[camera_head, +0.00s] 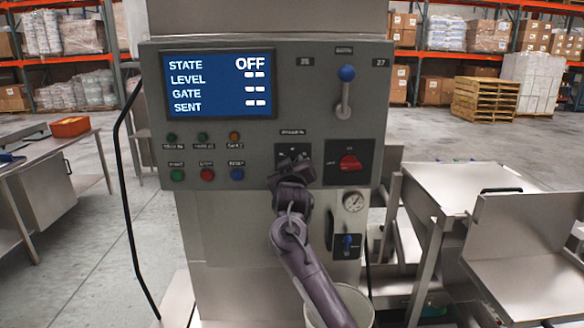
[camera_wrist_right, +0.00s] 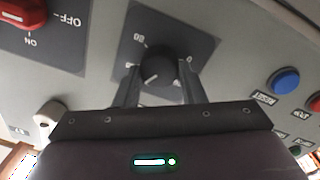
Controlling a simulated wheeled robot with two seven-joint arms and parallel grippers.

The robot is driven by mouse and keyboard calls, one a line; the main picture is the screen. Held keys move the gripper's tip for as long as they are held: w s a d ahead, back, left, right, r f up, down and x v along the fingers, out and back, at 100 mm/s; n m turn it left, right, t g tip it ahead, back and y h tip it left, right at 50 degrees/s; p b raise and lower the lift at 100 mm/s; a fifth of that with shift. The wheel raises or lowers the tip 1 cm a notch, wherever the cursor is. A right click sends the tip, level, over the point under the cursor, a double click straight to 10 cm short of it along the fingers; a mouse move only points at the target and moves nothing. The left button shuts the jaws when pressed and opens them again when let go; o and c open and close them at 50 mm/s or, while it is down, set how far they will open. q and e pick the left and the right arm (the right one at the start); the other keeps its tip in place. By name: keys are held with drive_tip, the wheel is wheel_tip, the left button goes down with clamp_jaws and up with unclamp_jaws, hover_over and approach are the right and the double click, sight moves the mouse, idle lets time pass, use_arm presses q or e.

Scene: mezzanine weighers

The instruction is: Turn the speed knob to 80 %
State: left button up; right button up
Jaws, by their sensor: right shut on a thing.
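The speed knob (camera_wrist_right: 160,66) is a round black dial on a dark square plate of the grey control panel. In the right wrist view it sits between the two fingers of my right gripper (camera_wrist_right: 162,80), which is shut on it. That view is turned over, and a few scale marks show around the knob; its exact setting is too small to read. In the head view my right gripper (camera_head: 294,170) covers the knob and most of its plate (camera_head: 292,149). My left gripper is out of view.
The display (camera_head: 219,84) reads STATE OFF, with dashes below.

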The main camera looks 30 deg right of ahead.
drive_tip(key=shift+s+d+f+m+y+b, duration=0.15)
drive_tip(key=shift+m+b, duration=0.85)
drive_tip(key=shift+m, duration=1.95)
drive_tip(key=shift+w+r+m+y+b, duration=0.1)
drive_tip(key=shift+m+b, duration=0.95)
drive_tip(key=shift+m, duration=1.95)
drive_tip(key=shift+s+d+f+m+y+b, duration=0.15)
drive_tip(key=shift+m+b, duration=0.85)
drive_tip(key=shift+m, duration=1.95)
drive_tip(key=o, duration=1)
drive_tip(key=shift+r, duration=0.15)
drive_tip(key=shift+a, duration=0.1)
drive_tip(key=b+v, duration=0.2)
drive_tip(key=v, duration=0.5)
drive_tip(key=shift+s+a, duration=0.25)
drive_tip(key=shift+s, duration=0.05)
